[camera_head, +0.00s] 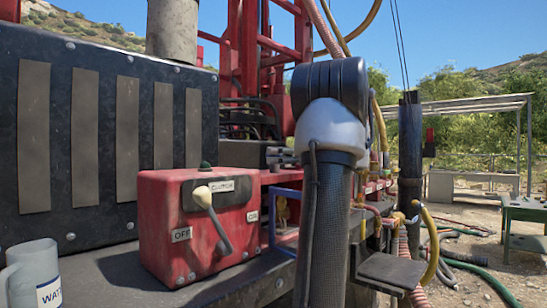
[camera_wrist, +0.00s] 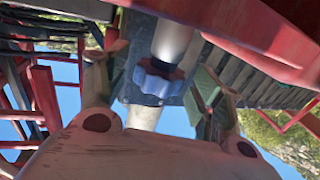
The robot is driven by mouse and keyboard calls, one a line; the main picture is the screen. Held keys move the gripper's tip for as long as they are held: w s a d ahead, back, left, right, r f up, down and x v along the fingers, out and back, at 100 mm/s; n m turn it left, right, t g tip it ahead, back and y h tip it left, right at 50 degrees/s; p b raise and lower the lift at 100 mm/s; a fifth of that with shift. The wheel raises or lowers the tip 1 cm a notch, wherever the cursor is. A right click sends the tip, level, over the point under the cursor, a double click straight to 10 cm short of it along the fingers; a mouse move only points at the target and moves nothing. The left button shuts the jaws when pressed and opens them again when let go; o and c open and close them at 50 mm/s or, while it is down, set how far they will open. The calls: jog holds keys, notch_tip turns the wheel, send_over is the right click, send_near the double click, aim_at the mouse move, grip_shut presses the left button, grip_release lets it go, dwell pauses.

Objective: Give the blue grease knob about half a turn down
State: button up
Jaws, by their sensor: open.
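The blue grease knob (camera_wrist: 158,80) shows in the wrist view. It is lobed and sits on a pale metal cylinder (camera_wrist: 172,40), with a pale shaft below it in the picture. My gripper (camera_wrist: 156,98) is open, one finger to the left of the knob and one to the right. Gaps show between the knob and both fingers, so I see no contact. How far the fingertips reach along the knob is hard to tell. In the head view neither the knob nor my gripper can be made out; my arm covers the middle.
A red control box (camera_head: 160,235) with a pale-handled lever (camera_head: 212,220) stands left of my arm in the head view. A mug (camera_head: 32,275) is at the lower left. Red beams (camera_wrist: 265,35) and dark slats lie close around the knob in the wrist view.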

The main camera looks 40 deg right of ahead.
jog(key=shift+x, duration=0.95)
jog(key=c, duration=1)
jog(key=shift+c, duration=0.2)
jog(key=shift+m+h, duration=0.3)
jog(key=shift+h, duration=0.2)
jog(key=m+h, duration=0.2)
jog(key=h, duration=0.2)
jog(key=m+h, duration=0.3)
jog(key=h, duration=0.1)
jog(key=shift+a+t, duration=0.1)
jog(key=shift+t, duration=0.3)
jog(key=m+g+h, duration=0.1)
jog(key=m+h, duration=0.1)
jog(key=h, duration=0.1)
jog(key=m+g+h, duration=0.1)
jog(key=m+h, duration=0.1)
jog(key=h, duration=0.1)
jog(key=shift+f+m, duration=0.1)
jog(key=shift+m, duration=0.3)
jog(key=shift+m+g+h, duration=0.3)
jog(key=shift+g+h, duration=0.2)
jog(key=shift+h, duration=0.3)
